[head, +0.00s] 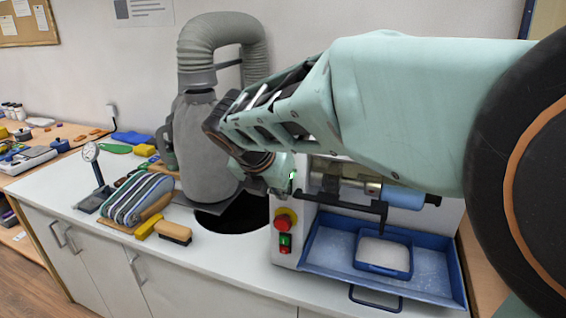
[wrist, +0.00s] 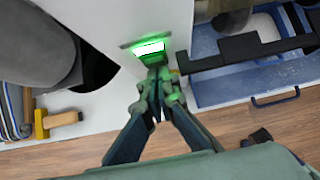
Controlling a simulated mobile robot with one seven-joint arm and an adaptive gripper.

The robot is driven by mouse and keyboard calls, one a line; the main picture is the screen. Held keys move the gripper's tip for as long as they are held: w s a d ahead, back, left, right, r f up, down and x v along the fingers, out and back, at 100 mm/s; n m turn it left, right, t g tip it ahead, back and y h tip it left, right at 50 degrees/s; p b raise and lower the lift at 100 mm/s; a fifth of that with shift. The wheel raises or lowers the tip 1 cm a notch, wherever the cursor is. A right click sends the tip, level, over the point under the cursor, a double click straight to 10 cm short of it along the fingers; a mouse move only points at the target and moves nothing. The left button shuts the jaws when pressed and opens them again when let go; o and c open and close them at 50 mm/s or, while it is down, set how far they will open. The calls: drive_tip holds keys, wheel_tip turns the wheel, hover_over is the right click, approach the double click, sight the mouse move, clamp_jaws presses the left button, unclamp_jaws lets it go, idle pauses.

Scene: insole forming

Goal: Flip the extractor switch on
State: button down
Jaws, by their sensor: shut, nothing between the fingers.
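A switch glowing bright green (wrist: 150,48) sits on the white side of the machine in the wrist view. In the head view my gripper (head: 282,180) is at the machine's upper left, and my arm hides much of that area. The grey extractor (head: 205,140) with its ribbed hose (head: 222,32) stands to the left.
The white machine has a red button (head: 284,221) and green and red buttons below. A blue tray (head: 435,280) is at its front right. A dark round opening (head: 238,212) lies left of it. Brushes (head: 173,233) and striped insoles (head: 135,198) lie farther left.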

drive_tip(key=shift+r, duration=0.2)
drive_tip(key=shift+r+p, duration=0.75)
drive_tip(key=shift+p, duration=0.2)
